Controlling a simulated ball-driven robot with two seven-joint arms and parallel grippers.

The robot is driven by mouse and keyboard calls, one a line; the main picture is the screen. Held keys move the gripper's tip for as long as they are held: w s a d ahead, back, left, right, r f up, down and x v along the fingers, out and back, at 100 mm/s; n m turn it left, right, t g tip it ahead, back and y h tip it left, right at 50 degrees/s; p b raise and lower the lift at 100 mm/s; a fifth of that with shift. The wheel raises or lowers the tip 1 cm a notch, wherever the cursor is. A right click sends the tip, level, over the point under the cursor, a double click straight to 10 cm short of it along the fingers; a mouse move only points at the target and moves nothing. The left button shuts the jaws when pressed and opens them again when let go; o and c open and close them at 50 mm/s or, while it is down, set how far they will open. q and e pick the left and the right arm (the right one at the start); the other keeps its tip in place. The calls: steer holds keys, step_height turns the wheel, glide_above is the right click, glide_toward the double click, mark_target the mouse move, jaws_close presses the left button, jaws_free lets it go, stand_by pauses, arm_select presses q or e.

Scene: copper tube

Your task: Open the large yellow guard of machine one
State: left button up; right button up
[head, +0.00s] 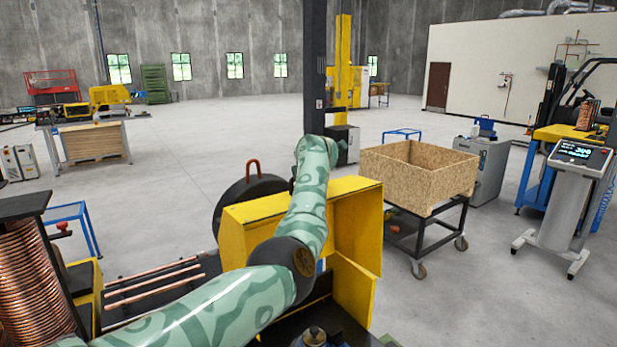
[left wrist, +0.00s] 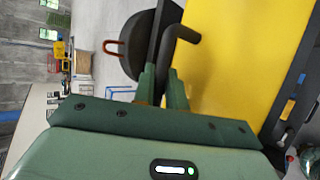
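The large yellow guard (head: 352,208) of the machine stands in front of me in the head view, with its box-like panels rising beside my arm. My left arm reaches across it from the lower left. The gripper itself is hidden behind my own wrist there. In the left wrist view a yellow panel of the guard (left wrist: 235,65) fills the right side. A black bent handle (left wrist: 181,42) comes down between the fingers of my left gripper (left wrist: 161,80). The fingers lie close on both sides of the handle and appear shut on it. My right gripper is in neither view.
A black disc with a red handle (head: 253,180) stands just left of the guard. Copper tubes (head: 150,285) and a copper coil (head: 30,280) are at the lower left. A wooden crate (head: 420,178) on a black cart is close on the right. The floor beyond is mostly free.

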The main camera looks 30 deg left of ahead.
arm_select(q)
steer(key=o, duration=0.3)
steer(key=shift+f, duration=0.15)
steer(key=shift+o, duration=0.2)
steer(key=shift+s+d+r, duration=0.15)
steer(key=shift+d+r, duration=0.05)
steer(key=shift+r, duration=0.05)
steer(key=b+v, duration=0.5)
steer(key=v, duration=1)
steer(key=shift+s+r, duration=0.25)
